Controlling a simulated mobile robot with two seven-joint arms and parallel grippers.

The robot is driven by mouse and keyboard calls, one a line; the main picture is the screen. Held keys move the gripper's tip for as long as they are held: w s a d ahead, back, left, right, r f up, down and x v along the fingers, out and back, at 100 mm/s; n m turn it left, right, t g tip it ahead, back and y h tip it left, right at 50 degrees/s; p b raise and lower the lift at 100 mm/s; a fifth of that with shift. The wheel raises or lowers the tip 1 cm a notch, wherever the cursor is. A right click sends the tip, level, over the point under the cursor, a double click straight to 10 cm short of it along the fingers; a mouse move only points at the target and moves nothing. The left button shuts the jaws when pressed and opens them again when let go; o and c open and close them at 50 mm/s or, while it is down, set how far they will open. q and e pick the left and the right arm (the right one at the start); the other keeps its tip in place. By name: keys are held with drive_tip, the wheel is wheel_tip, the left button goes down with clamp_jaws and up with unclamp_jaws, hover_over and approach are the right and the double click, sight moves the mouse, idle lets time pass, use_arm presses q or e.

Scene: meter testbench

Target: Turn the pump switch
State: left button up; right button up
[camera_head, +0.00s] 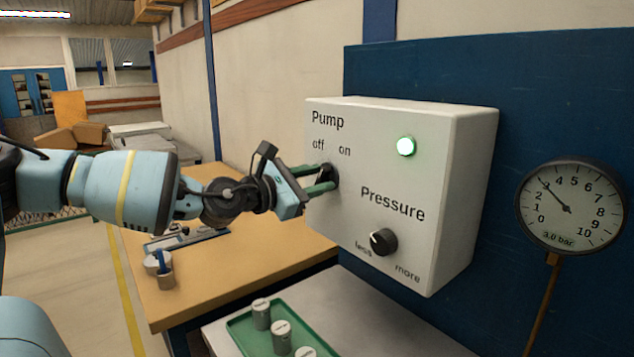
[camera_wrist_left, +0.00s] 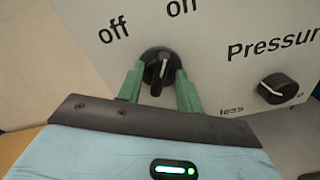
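The pump switch (camera_head: 332,174) is a black rotary knob on the white box (camera_head: 455,190), below the "off" and "on" labels. In the left wrist view the knob (camera_wrist_left: 160,70) shows a white pointer line aimed up and slightly right, toward "on". The lamp (camera_head: 406,146) on the box glows green. My left gripper (camera_head: 322,180) is at the knob, one green finger on each side. In the left wrist view its fingers (camera_wrist_left: 160,80) are apart, with a gap visible beside the knob's ridge; fingertip contact is unclear. My right gripper is not in view.
A pressure knob (camera_head: 383,241) sits lower on the box. A round gauge (camera_head: 571,207) at the right reads 3.0 bar. Below are a wooden table (camera_head: 215,285) with small items and a green tray (camera_head: 240,330) with several grey cylinders.

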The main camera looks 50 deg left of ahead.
use_arm(q)
drive_tip(key=shift+w, duration=0.2)
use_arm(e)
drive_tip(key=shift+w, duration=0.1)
use_arm(q)
clamp_jaws()
